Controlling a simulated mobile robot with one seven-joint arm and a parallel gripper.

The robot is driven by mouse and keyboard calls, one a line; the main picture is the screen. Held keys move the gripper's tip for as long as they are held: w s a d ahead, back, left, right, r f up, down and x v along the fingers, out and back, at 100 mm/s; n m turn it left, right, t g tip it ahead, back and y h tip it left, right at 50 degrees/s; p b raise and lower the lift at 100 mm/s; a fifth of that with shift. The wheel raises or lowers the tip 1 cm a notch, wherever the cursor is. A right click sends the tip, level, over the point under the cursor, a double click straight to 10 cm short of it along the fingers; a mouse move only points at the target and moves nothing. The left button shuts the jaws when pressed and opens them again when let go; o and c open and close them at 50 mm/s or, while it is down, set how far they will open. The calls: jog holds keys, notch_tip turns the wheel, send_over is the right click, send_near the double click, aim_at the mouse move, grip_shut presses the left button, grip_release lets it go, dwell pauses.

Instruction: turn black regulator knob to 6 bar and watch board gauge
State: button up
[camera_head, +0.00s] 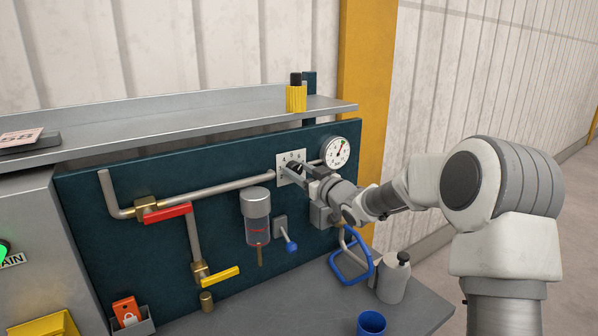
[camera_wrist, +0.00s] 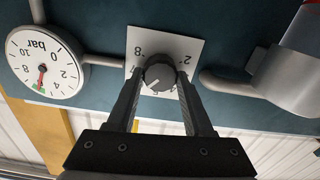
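The black regulator knob (camera_wrist: 160,72) sits on a white scale plate (camera_wrist: 190,47) on the dark teal board. In the wrist view its white pointer line aims to the lower left; 8 and 2 are readable, while figures below the knob are partly hidden. My gripper (camera_wrist: 160,76) has one finger on each side of the knob, the tips appearing to touch it. In the head view my gripper (camera_head: 300,171) covers part of the plate (camera_head: 283,160). The round board gauge (camera_wrist: 47,62) is marked in bar, and its red needle points near 6. The gauge (camera_head: 337,152) is right of the plate.
Pipes with a red lever (camera_head: 167,215) and a yellow lever (camera_head: 221,276) lie left of the knob. A filter bowl (camera_head: 257,212) hangs below left. A shelf (camera_head: 180,125) runs above. A bottle (camera_head: 393,280) and blue cup (camera_head: 371,325) stand on the bench.

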jog(key=o, duration=0.4)
jog(key=b+v, duration=0.2)
jog(key=v, duration=1.5)
jog(key=shift+s+d, duration=0.15)
